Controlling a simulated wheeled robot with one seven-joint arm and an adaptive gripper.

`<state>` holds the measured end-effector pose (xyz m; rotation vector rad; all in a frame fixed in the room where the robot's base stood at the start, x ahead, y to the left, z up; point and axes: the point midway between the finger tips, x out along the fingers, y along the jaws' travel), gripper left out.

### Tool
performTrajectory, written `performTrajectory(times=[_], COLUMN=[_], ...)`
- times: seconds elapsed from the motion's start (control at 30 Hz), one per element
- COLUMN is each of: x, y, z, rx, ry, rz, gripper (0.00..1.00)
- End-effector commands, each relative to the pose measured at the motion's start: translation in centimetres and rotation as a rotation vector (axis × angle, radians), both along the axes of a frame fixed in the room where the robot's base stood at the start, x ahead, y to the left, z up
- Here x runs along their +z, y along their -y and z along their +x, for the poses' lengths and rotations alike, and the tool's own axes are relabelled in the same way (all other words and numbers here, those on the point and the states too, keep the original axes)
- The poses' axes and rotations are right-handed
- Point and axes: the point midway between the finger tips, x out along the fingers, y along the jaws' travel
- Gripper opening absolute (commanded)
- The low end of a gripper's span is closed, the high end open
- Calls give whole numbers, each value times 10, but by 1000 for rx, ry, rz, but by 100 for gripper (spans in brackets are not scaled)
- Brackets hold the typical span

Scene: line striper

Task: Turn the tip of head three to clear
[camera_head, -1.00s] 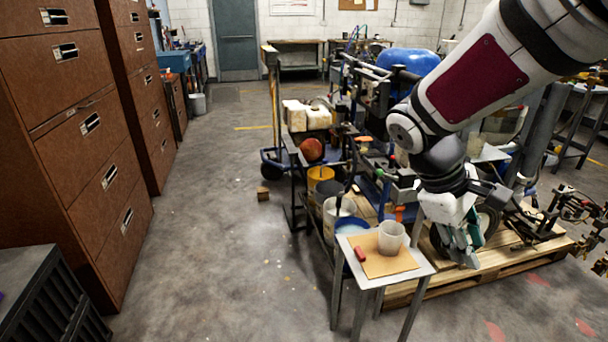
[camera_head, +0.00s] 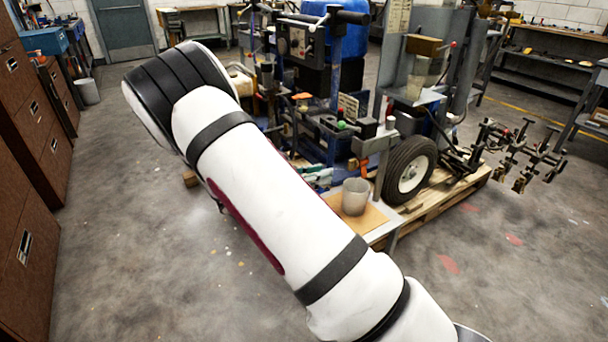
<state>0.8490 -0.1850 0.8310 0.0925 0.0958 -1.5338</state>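The line striper (camera_head: 338,60) stands on a wooden pallet, with its black-tyred wheel (camera_head: 410,170) facing me. At its right end, a rack of spray heads (camera_head: 518,160) with small red parts sticks out over the floor. The heads are too small to tell which is head three or how its tip is turned. My arm crosses the middle of the view. Teal and white pieces just past its edge look like part of my gripper (camera_head: 318,178), far left of the heads and mostly hidden. Its opening cannot be seen.
A grey cup (camera_head: 355,196) stands on a tan board on a small table, partly behind my arm. Brown cabinets (camera_head: 42,135) line the left. A dark workbench (camera_head: 545,65) is at the back right. The floor at the front right is clear.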

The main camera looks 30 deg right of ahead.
Motion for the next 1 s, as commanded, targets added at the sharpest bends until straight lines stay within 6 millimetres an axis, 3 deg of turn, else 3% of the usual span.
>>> performTrajectory(times=[1.0], x=[-11], y=[92], z=[3], rx=[-1], ry=[1], rz=[-1], gripper=[29])
